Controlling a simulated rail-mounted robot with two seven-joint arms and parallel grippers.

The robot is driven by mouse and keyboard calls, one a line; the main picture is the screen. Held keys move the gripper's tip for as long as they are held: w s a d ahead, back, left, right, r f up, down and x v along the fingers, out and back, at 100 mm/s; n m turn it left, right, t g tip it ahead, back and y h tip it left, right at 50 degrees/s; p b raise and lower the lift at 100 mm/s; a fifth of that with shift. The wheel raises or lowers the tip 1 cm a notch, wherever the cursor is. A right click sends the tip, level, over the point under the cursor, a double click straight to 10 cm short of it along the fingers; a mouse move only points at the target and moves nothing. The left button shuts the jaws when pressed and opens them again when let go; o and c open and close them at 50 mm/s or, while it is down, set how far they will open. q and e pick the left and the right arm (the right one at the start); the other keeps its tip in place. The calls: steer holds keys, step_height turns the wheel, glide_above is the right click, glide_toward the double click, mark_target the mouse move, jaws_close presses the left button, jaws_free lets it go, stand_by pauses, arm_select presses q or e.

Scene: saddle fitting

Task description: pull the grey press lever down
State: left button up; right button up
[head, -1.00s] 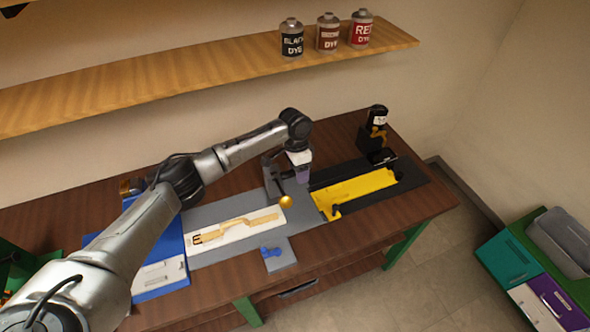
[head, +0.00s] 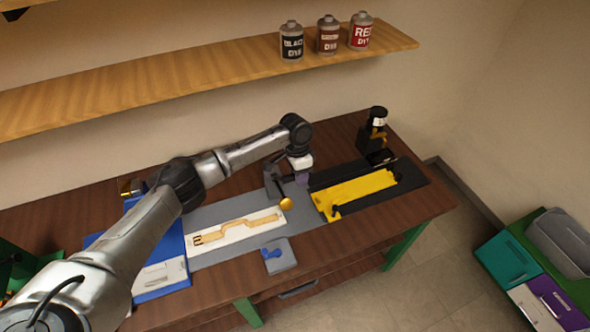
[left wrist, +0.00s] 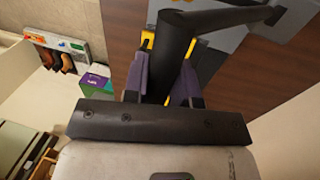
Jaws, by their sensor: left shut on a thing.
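The grey press lever (left wrist: 172,45) shows in the left wrist view as a thick dark cylinder between the fingers, with a dark bar running from its top to the right. My left gripper (left wrist: 162,84) is shut on it, one purple finger on each side. In the head view my left gripper (head: 302,179) is low over the bench, beside the grey press post (head: 271,180) and its gold knob (head: 286,204). The lever is mostly hidden there by the gripper. My right gripper is not in view.
A white board with a tan strap piece (head: 237,230) lies left of the knob. A yellow fixture (head: 355,190) is to the right, with a black bottle-topped device (head: 374,135) behind. A blue panel (head: 158,243) stands left. Dye cans (head: 328,36) sit on the shelf (head: 200,85) above.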

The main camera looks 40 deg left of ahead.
arm_select(q)
steer(key=shift+s+d+f, duration=0.1)
steer(key=shift+d+f, duration=0.15)
steer(key=shift+s+d+f, duration=0.1)
steer(key=shift+d, duration=0.05)
steer(key=s+d+f, duration=0.2)
steer(key=d+f, duration=0.2)
steer(key=f, duration=0.6)
steer(key=shift+p, duration=0.35)
stand_by(1.9)
stand_by(0.4)
